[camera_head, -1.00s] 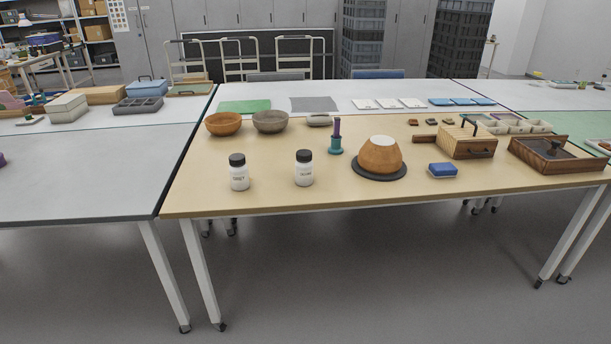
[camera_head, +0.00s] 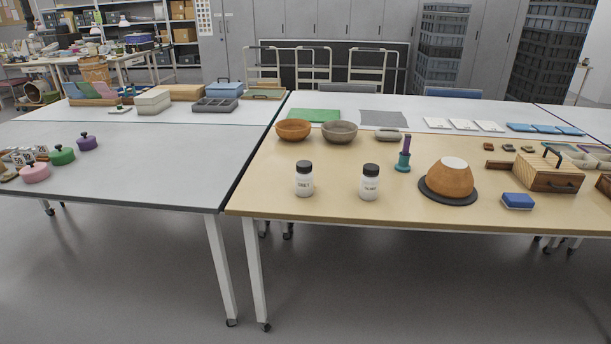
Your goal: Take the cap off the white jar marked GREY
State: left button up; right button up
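Two white jars with black caps stand upright near the front edge of the tan table. One is the left jar (camera_head: 304,181), the other the right jar (camera_head: 370,184). Each has dark lettering on its front, too small to read surely, so I cannot tell which is marked GREY. Both caps, the left cap (camera_head: 304,166) and the right cap (camera_head: 371,169), sit on their jars. Neither of my grippers is in view.
Right of the jars are a teal and purple tool (camera_head: 404,157), an upturned orange bowl (camera_head: 450,178) on a dark disc and a blue block (camera_head: 517,201). Two bowls (camera_head: 293,129) (camera_head: 339,131) stand behind. Table surface around the jars is clear.

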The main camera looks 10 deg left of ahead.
aim_at(304, 181)
jog(key=u, duration=1.7)
jog(key=i, duration=2.3)
jog(key=z, duration=2.85)
